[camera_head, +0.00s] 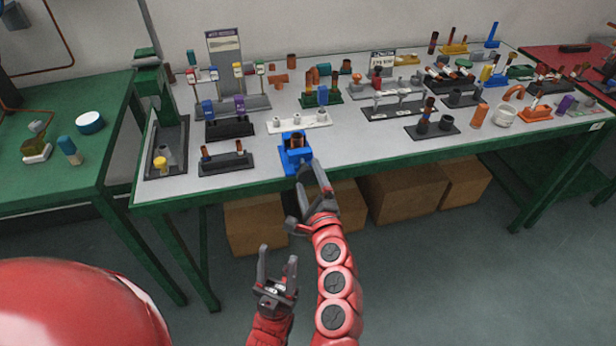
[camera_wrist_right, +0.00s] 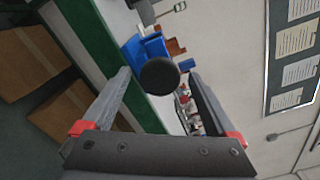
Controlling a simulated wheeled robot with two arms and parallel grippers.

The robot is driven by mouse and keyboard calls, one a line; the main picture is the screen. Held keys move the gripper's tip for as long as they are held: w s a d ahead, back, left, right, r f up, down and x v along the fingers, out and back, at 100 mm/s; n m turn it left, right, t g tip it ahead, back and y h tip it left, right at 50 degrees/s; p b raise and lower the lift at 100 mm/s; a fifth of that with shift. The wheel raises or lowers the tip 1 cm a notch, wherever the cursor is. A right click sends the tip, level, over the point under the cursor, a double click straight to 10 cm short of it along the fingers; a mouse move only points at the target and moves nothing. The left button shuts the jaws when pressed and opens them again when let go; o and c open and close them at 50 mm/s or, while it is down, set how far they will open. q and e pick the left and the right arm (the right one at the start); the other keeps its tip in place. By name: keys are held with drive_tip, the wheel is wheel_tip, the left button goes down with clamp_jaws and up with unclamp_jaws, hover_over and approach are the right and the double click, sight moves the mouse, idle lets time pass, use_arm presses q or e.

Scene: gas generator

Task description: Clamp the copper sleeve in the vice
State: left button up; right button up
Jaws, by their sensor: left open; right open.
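The blue vice (camera_head: 295,160) stands at the front edge of the green-framed table. The copper sleeve (camera_head: 298,141) sits upright at the top of the vice; I cannot tell how tightly the jaws hold it. In the right wrist view the blue vice (camera_wrist_right: 150,48) shows with a brown piece, likely the sleeve (camera_wrist_right: 176,48), beside it. A round black knob (camera_wrist_right: 158,75) on the vice's near side appears between my right fingers. My right gripper (camera_head: 305,193) is open and empty just in front of the vice. My left gripper (camera_head: 277,256) is open and empty, lower, before the table.
A black rack with copper pieces (camera_head: 226,162) stands left of the vice, and a white rack (camera_head: 299,122) stands behind it. Many parts and stands fill the grey table (camera_head: 350,150). Cardboard boxes (camera_head: 255,225) sit below. A green side table (camera_head: 60,175) is at left.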

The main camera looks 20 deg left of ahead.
idle(0.4)
drive_tip(key=n, duration=0.4)
drive_tip(key=shift+n, duration=0.8)
drive_tip(key=c, duration=1.4)
drive_tip(key=m, duration=0.2)
drive_tip(key=shift+m, duration=0.3)
